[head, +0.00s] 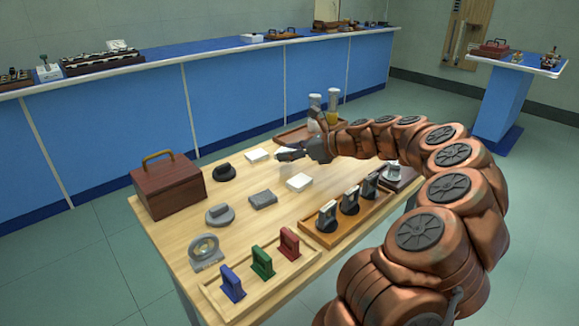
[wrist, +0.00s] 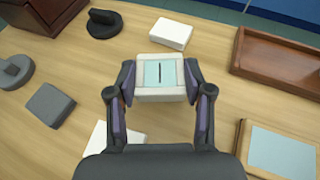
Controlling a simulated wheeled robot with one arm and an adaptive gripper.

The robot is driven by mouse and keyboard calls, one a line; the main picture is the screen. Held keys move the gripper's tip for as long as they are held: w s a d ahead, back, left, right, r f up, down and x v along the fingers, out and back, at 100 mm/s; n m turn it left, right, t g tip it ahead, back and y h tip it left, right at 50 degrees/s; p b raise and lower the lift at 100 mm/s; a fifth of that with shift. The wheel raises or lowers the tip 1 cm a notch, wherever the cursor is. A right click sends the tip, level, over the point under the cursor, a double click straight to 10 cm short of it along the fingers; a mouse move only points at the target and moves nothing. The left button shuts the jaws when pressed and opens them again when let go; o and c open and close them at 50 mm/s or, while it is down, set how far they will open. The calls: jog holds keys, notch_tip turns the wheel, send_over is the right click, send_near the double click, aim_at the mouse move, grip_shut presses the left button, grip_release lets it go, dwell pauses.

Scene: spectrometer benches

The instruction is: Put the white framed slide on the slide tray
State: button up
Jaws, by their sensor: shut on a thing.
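The white framed slide (wrist: 159,74), a white block with a pale blue pane and a dark line, sits between the fingertips of my gripper (wrist: 159,82) in the wrist view. The fingers press its left and right sides. In the head view my gripper (head: 281,155) is over the far part of the wooden table, largely hiding the slide. Whether the slide touches the table is unclear. Two trays show in the wrist view: a brown rimmed one (wrist: 272,73) at upper right and one with a pale blue panel (wrist: 283,150) at lower right. I cannot tell which is the slide tray.
White blocks lie beyond (wrist: 171,32) and nearer (wrist: 102,139) the slide. A grey block (head: 263,199), black knob piece (head: 222,173) and wooden box (head: 168,185) stand left. Bottles (head: 333,103) stand behind my gripper. Bare table lies between these pieces.

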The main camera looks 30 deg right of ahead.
aim_at(290, 170)
jog(key=shift+f+b, duration=0.4)
jog(key=shift+f, duration=1.5)
jog(key=shift+s, duration=0.1)
jog(key=o, duration=1.1)
jog(key=shift+o, duration=0.2)
